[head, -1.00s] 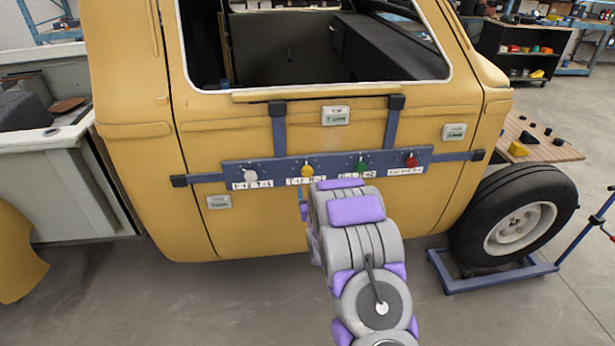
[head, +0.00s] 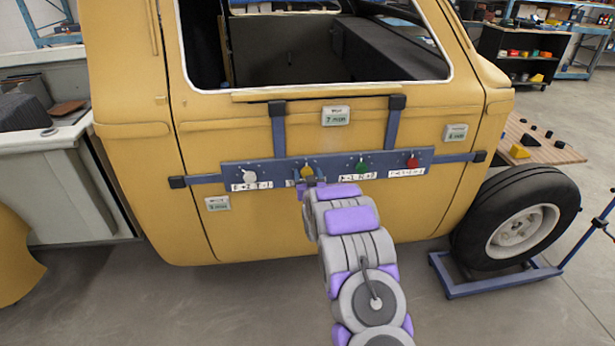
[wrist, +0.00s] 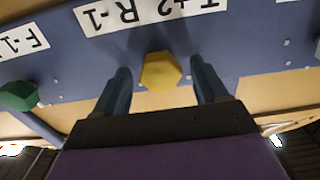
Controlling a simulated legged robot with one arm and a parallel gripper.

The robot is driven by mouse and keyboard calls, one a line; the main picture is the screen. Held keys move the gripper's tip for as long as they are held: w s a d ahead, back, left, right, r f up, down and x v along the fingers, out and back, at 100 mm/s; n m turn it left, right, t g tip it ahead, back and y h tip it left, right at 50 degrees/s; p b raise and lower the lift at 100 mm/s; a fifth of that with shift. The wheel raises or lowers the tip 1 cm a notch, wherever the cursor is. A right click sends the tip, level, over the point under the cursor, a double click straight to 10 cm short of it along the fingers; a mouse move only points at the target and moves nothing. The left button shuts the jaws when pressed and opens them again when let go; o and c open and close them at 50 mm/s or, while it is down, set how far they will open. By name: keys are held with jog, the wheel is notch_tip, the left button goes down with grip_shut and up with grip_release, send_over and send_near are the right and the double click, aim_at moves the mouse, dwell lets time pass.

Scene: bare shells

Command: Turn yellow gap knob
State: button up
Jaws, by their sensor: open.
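The yellow knob (head: 307,172) sits on the blue panel bar (head: 270,172) fixed across the yellow door, second from the left. In the wrist view the hexagonal yellow knob (wrist: 161,71) shows between the two dark fingers of my gripper (wrist: 161,85). The fingers are apart, one on each side, with a gap to the knob on both sides. My gripper (head: 312,188) is partly hidden by my arm in the head view. A label strip with printed characters (wrist: 140,12) lies beside the knob.
A white knob (head: 250,177) is to the left, and a green knob (head: 361,169) and red knob (head: 411,162) are to the right on the same bar. The green knob also shows in the wrist view (wrist: 18,95). A tyre (head: 515,218) stands at the right.

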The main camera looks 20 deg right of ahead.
jog(key=c, duration=1)
jog(key=shift+c, duration=0.2)
jog(key=shift+n, duration=0.3)
jog(key=n+p, duration=0.2)
jog(key=n, duration=0.1)
jog(key=shift+a+f+n, duration=0.1)
jog(key=shift+a+n, duration=0.05)
jog(key=shift+n, duration=2.35)
